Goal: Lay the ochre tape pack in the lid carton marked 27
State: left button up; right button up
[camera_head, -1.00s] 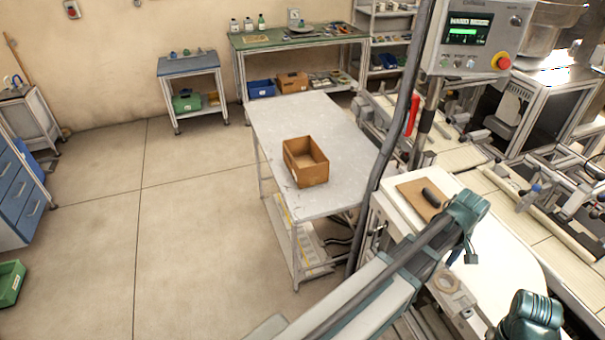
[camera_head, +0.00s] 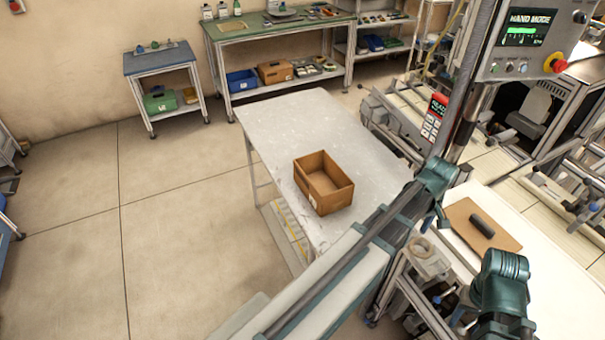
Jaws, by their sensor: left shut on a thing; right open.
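A brown open-topped carton (camera_head: 343,199) stands on the grey table, and its inside looks empty. A small pale label is on its near side, too small to read. My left gripper (camera_head: 432,220) is to the right of the carton, at the table's right edge and apart from the carton. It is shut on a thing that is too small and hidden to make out. I cannot clearly pick out the ochre tape pack. My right gripper (camera_head: 497,300) is low at the right, open, with its fingers mostly hidden by its wrist.
The grey table (camera_head: 285,125) is bare around the carton. A white worktop to the right bears a brown board (camera_head: 462,213) with a dark roll (camera_head: 482,226). A pale ring (camera_head: 428,258) lies below my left gripper. A control panel (camera_head: 525,45) on a post rises behind.

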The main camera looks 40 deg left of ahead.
aim_at(321, 192)
jog(key=i+j, duration=0.1)
jog(key=j, duration=1.35)
jog(key=i+j, duration=0.15)
jog(key=j, duration=0.55)
